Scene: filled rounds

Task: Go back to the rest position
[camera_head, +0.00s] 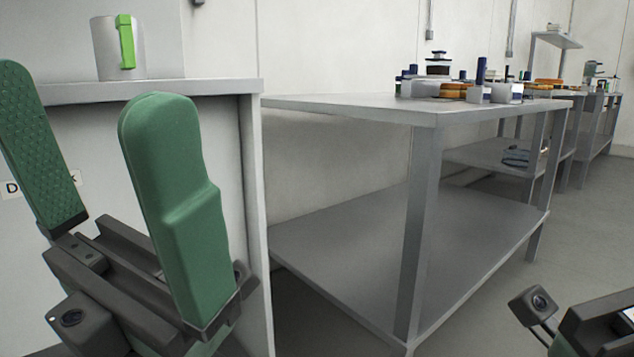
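My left gripper (88,120) fills the left of the head view, close to the camera. Its two green fingers are spread wide apart with nothing between them. It is in front of a grey cabinet, below and near a white mug. My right gripper (600,330) shows only in part at the bottom right corner. I see its dark body and a small camera; its fingers are out of frame.
A white mug (107,48) with a green handle stands on the cabinet top (200,88). A grey two-level table (330,106) stands right of it, with several containers at its far end. More tables run along the wall.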

